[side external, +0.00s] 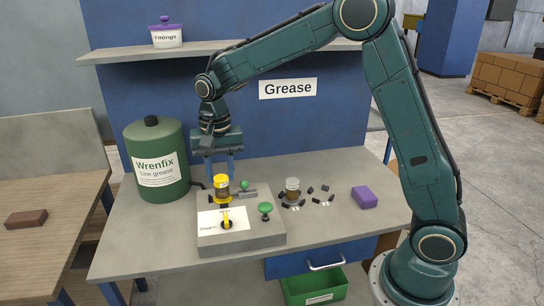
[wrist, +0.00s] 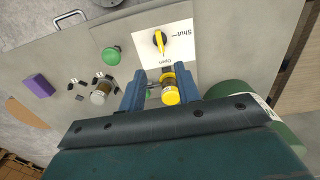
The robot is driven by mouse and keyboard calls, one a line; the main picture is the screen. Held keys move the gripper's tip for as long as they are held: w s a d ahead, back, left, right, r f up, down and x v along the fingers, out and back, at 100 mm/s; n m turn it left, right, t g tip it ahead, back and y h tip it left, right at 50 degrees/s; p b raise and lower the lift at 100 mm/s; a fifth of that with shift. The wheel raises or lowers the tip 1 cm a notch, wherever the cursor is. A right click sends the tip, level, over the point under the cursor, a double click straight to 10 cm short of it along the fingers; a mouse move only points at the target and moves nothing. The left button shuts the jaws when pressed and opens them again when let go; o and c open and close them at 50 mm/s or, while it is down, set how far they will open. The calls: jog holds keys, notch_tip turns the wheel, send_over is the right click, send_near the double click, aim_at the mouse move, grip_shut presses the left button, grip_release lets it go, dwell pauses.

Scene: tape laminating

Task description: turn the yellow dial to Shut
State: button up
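The yellow dial (side external: 227,218) stands on a white label plate on the front of a grey block. It also shows in the wrist view (wrist: 160,42), where its yellow handle lies in line with the word Open on the plate, and the word Shut is to its right. My gripper (side external: 221,174) points down over the back of the block, behind the dial. In the wrist view its two blue fingers (wrist: 157,82) are apart, with a yellow-capped amber cup (wrist: 170,90) showing between them. I cannot tell whether they touch the cup. Nothing hides the dial.
The grey block (side external: 245,240) also carries a green knob (side external: 265,209). A green Wrenfix drum (side external: 160,150) stands close on the left. A second amber cup (side external: 292,190), small black pieces and a purple block (side external: 365,197) lie to the right. A shelf (side external: 200,52) hangs behind.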

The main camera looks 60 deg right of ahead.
aim_at(226, 217)
notch_tip(226, 217, down, 13)
jog(key=shift+f, duration=0.1)
dwell(0.6)
grip_shut()
